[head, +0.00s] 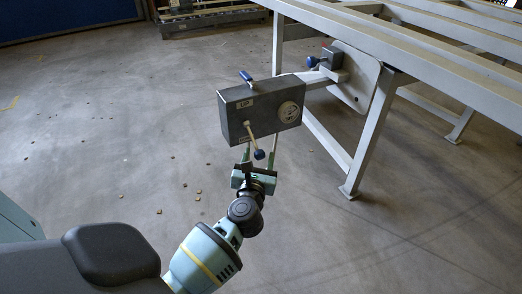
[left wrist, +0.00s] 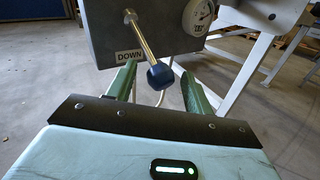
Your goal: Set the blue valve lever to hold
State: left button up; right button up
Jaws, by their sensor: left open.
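A dark grey valve box (head: 225,122) hangs beside the frame, with a label UP (head: 244,103) high on its front. The lever (head: 253,138) on its front is a thin brass-coloured rod with a dark blue knob (head: 259,155). It slants downward and slightly right; in the left wrist view the knob (left wrist: 161,75) hangs just right of the label DOWN (left wrist: 129,56). My left gripper (head: 260,150) is open below the box. Its green fingers stand either side of the knob, with gaps and no clear contact. My right gripper is out of view.
A round gauge (head: 288,111) is on the box front. Another blue handle (head: 246,77) is on its top, and a blue knob (head: 312,61) sits on a block behind. The grey steel frame (head: 375,135) stands right. The floor at left is mostly clear.

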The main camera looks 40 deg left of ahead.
aim_at(260, 150)
pick_arm(q)
jog(key=shift+b+x, duration=0.3)
jog(key=shift+x, duration=1.45)
jog(key=c, duration=1.1)
grip_shut()
